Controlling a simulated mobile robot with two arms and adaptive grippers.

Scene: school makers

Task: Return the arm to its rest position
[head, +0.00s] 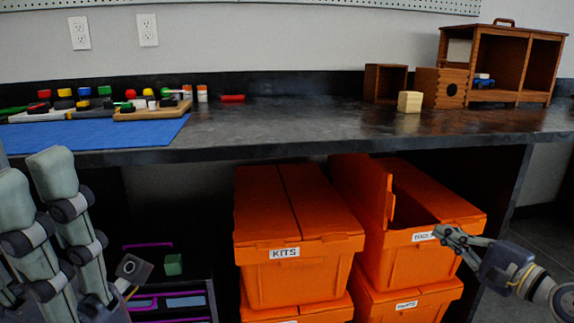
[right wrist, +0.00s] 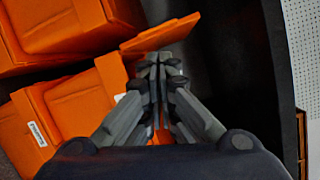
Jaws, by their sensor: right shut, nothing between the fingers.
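My right gripper (head: 440,234) is low at the right of the head view, in front of the parts bin with its lid partly raised. Its fingers are together and hold nothing. In the right wrist view the closed fingertips (right wrist: 157,62) point towards an orange lid flap and the dark bench side. My left arm (head: 60,220) is folded upright at the left edge of the head view. Its fingers do not show.
An orange bin labelled KITS (head: 298,230) stands beside an orange bin with a raised lid (head: 435,210), both stacked on others under the dark bench (head: 300,125). A blue mat (head: 100,133), wooden boxes (head: 385,83) and a wooden block (head: 409,101) are on top.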

